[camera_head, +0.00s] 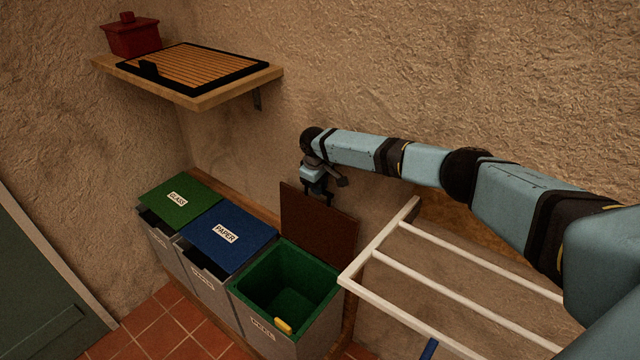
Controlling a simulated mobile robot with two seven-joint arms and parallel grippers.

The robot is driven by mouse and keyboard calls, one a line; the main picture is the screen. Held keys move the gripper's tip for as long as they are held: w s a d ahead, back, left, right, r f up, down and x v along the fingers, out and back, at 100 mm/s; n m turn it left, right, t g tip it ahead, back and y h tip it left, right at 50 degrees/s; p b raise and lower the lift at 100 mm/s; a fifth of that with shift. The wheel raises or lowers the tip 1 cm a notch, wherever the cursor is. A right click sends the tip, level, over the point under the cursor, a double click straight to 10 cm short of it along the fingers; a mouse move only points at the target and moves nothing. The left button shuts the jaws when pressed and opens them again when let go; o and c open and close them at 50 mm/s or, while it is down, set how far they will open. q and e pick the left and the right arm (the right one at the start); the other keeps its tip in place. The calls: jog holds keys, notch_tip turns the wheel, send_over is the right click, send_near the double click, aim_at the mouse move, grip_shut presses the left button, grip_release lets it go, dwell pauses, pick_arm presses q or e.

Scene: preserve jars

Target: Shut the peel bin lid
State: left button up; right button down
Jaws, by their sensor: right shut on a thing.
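The peel bin (325,318) is the rightmost of the three grey bins, and its front label is too dim to read surely. Its brown lid (308,225) stands up open at the back, near the wall. The fingertips are small and dark, so the exact grip is hard to see. My left gripper is out of view.
The glass bin with a green lid (195,203) and paper bin with a blue lid (215,253) stand shut to the left. A white rack (455,297) stands close on the right. A wooden shelf (225,93) holds a red pot (133,36) and slatted board (190,70).

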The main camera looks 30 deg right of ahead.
jog(key=s+a+f+p, duration=0.2)
jog(key=s+a+p, duration=0.1)
jog(key=a, duration=0.5)
jog(key=s+a+f+p, duration=0.2)
jog(key=s+a+p, duration=0.1)
jog(key=a, duration=0.5)
jog(key=shift+s+p, duration=0.35)
jog(key=shift+p, duration=0.55)
jog(key=c, duration=1.1)
grip_release()
jog(key=shift+r, duration=0.1)
notch_tip(320, 180, up, 14)
jog(key=a+b, duration=0.1)
jog(key=shift+s+a+f, duration=0.2)
jog(key=shift+s+a, duration=0.05)
jog(key=shift+a, duration=0.05)
